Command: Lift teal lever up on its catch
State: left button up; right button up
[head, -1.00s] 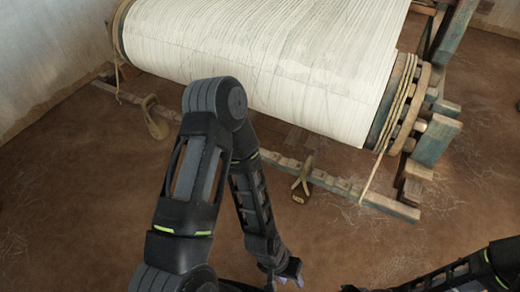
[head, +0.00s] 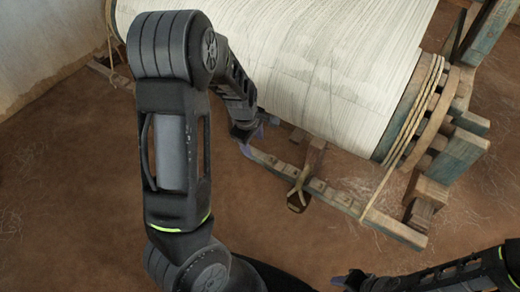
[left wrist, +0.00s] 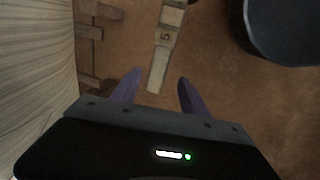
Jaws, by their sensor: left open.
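No piece stands out clearly as the teal lever. Worn teal-grey timber (head: 460,155) shows on the loom frame at the right, and I cannot tell whether the lever is part of it. A long notched wooden bar (head: 345,200) runs below the cloth roll. My left gripper (head: 252,140) is open and empty by the near edge of the roll, close to the bar's left visible part. In the left wrist view its purple fingers (left wrist: 157,90) are apart, with a pale bar (left wrist: 165,45) beyond and between them. My right gripper (head: 345,280) is low, its jaws unclear.
The large cream cloth roll (head: 330,70) fills the top, with rope (head: 415,110) around its right end. A wooden hook-like piece (head: 298,195) sits at the bar. The brown floor (head: 80,210) in front is clear. A pale wall (head: 40,60) stands at left.

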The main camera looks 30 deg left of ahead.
aim_at(257, 154)
pick_arm(q)
jog(key=shift+w+f+b, duration=0.2)
jog(key=shift+w+f, duration=0.05)
jog(key=shift+f, duration=1.05)
jog(key=shift+w+f+b, duration=0.2)
jog(key=shift+w+f, duration=0.1)
jog(key=shift+f, duration=1)
jog(key=shift+w+f+b, duration=0.2)
jog(key=shift+w+f, duration=0.05)
jog(key=shift+f, duration=1.05)
jog(key=shift+c, duration=0.5)
grip_shut()
